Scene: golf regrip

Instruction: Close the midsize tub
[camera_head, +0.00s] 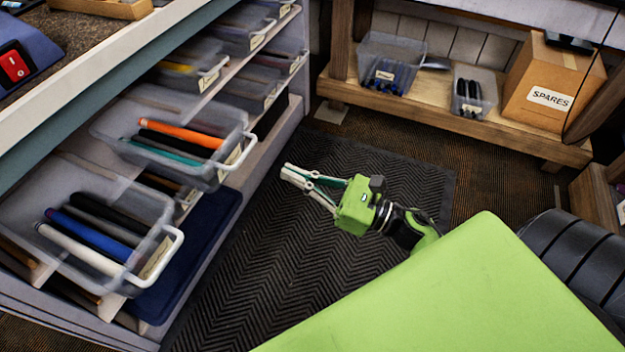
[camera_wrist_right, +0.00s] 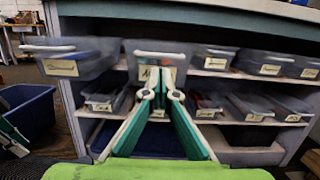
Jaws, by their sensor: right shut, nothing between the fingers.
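Two clear tubs with white handles are pulled out of the shelf unit in the head view. The nearer tub (camera_head: 140,215) holds blue, black and white grips. The farther tub (camera_head: 215,170) holds orange, black and teal grips. Their labels are too blurred to read, so I cannot tell which is the midsize tub. My right gripper (camera_head: 289,173) is shut and empty, apart from the farther tub's handle and to its right. In the right wrist view its fingertips (camera_wrist_right: 160,70) overlap the middle tub (camera_wrist_right: 150,48). A teal and white piece (camera_wrist_right: 10,135) at the left edge looks like my left gripper's finger; its jaws do not show clearly.
Other labelled tubs (camera_head: 245,90) sit pushed into the shelf unit. A low wooden bench (camera_head: 435,110) at the back holds two clear bins and a SPARES box (camera_head: 550,90). A dark mat (camera_head: 270,250) covers the clear floor. A blue bin (camera_wrist_right: 28,110) stands at left in the wrist view.

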